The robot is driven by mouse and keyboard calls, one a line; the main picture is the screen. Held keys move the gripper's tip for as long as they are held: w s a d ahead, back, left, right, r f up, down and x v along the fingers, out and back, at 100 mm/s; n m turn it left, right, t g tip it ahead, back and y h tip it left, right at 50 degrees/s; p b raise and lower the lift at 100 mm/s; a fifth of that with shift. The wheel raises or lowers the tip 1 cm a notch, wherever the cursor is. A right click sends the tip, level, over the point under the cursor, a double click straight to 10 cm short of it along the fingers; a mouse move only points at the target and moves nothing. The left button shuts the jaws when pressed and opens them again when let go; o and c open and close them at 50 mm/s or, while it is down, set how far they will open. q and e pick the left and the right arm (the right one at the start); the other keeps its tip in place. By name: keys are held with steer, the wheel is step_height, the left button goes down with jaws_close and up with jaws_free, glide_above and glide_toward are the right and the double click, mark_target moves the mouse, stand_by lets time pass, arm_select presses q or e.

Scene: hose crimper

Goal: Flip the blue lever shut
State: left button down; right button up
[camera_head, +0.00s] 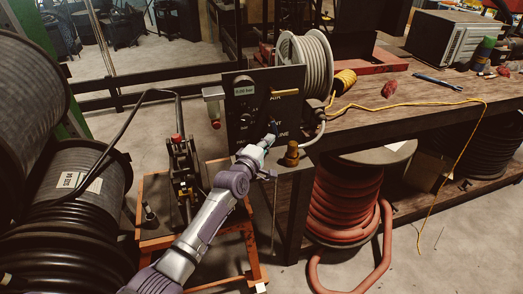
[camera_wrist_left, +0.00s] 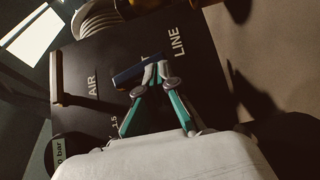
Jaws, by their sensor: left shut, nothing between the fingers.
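The blue lever (camera_wrist_left: 133,75) shows in the left wrist view as a short dark-blue bar in front of the black panel (camera_wrist_left: 185,75). It lies between the "AIR" and "LINE" labels and partly covers the lettering between them. My left gripper (camera_wrist_left: 156,72) is shut and empty, its fingertips at one end of the lever. They look close to it or touching; I cannot tell which. In the head view, my left gripper (camera_head: 269,138) is at the lower front of the panel (camera_head: 258,85), and the lever is mostly hidden there. My right gripper is not in view.
A brass-coloured handle (camera_head: 285,92) sticks out above on the panel, beside a round gauge (camera_head: 243,86). A brass fitting (camera_head: 292,153) stands on the bench corner at right.

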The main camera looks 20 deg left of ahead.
arm_select(q)
steer(key=shift+w+d+f, duration=0.1)
steer(key=shift+w+d, duration=0.05)
steer(key=shift+d, duration=0.15)
steer(key=shift+w+d, duration=0.1)
steer(key=shift+w, duration=0.1)
steer(key=shift+w+d+f+b, duration=0.2)
steer(key=shift+w+d+b, duration=0.25)
steer(key=shift+w+d, duration=0.1)
steer(key=shift+w+d+b, duration=0.15)
steer(key=shift+d+b, duration=0.2)
steer(key=shift+b, duration=0.1)
steer(key=n+t+b, duration=0.1)
steer(key=b, duration=0.1)
steer(key=w+d+b, duration=0.1)
steer(key=b, duration=0.2)
steer(key=shift+d+r+n+t, duration=0.2)
steer(key=shift+n+t, duration=0.2)
steer(key=shift+w+r+b, duration=0.1)
steer(key=shift+r+b, duration=0.05)
steer(key=shift+b, duration=0.2)
steer(key=shift+w+d+r+n+b, duration=0.1)
steer(key=shift+d+r+n+b, duration=0.25)
steer(key=shift+b, duration=0.2)
steer(key=shift+r, duration=0.1)
steer(key=shift+a, duration=0.1)
